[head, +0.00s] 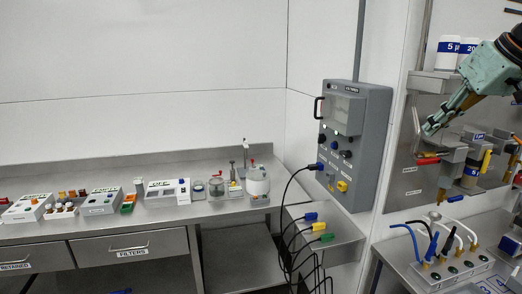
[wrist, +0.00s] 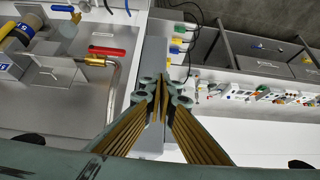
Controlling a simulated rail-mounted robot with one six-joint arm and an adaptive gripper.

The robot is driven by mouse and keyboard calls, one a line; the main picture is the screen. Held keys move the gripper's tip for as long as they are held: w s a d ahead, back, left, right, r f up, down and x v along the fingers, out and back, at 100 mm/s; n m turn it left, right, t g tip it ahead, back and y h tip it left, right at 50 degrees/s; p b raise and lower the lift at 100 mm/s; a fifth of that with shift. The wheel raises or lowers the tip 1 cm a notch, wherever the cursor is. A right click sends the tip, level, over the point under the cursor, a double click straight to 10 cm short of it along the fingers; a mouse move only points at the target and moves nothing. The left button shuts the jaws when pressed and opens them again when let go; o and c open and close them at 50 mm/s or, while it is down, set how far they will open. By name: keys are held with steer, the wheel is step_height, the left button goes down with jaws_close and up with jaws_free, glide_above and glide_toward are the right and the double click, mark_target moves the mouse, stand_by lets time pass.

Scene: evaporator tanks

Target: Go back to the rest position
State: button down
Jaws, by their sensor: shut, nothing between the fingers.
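My gripper (head: 431,127) is at the right of the head view, in front of the steel wall panel with the filter housings. It is teal with brass-coloured fingers and points down and to the left. In the wrist view my gripper (wrist: 161,88) shows its fingers converging and shut, with nothing between them. A red-handled valve (head: 428,161) is just below the fingertips in the head view; it also shows at the left of the wrist view (wrist: 106,51). I cannot tell the exact gap between fingertips and panel.
A grey control box (head: 357,140) with a cable hangs on the wall. Capped hoses (head: 313,217) hang below it. A filter housing (head: 471,165) is on the panel. A manifold with hoses (head: 455,267) stands below. The bench (head: 110,230) at left holds several instruments.

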steer(key=s+a+f+g+h, duration=0.1)
steer(key=s+a+f+g, duration=0.15)
steer(key=s+a, duration=1.25)
steer(key=s+a+f+m, duration=0.1)
steer(key=s+a+f, duration=0.2)
steer(key=s, duration=0.5)
steer(key=s+a+f+m, duration=0.1)
steer(key=s+a+f, duration=0.2)
steer(key=s+f, duration=0.2)
steer(key=s+a+f+h, duration=0.1)
steer(key=s+a+f, duration=0.3)
steer(key=s, duration=0.8)
steer(key=shift+m+g, duration=0.35)
steer(key=shift+m, duration=0.05)
